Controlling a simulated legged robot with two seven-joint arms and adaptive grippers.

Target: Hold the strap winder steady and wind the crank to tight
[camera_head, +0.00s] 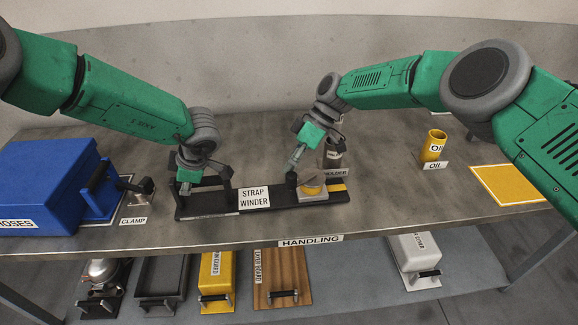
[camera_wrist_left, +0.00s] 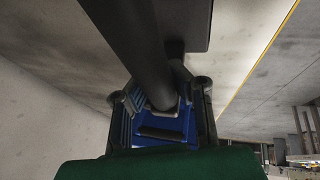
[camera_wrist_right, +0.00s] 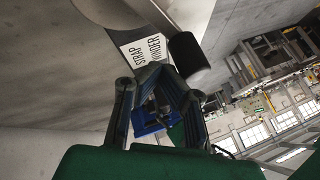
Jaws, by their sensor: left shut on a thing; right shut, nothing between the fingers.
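The strap winder (camera_head: 220,201) is a long black base on the table with a white label. My left gripper (camera_head: 188,182) is at its left end, shut on the dark handle bar; the bar runs between its fingers in the left wrist view (camera_wrist_left: 140,45). A grey drum with a yellow dial (camera_head: 312,188) sits at the winder's right end. The black crank knob (camera_head: 291,180) stands beside the drum; it also shows in the right wrist view (camera_wrist_right: 188,60). My right gripper (camera_head: 293,168) is shut and empty just by the knob; whether it touches is unclear.
A blue hoses box (camera_head: 45,185) and a clamp (camera_head: 140,190) stand at the left. A holder (camera_head: 334,152) stands behind the drum. A yellow oil cup (camera_head: 433,146) and yellow mat (camera_head: 510,184) are at the right. Several labelled items lie on the lower shelf (camera_head: 360,285).

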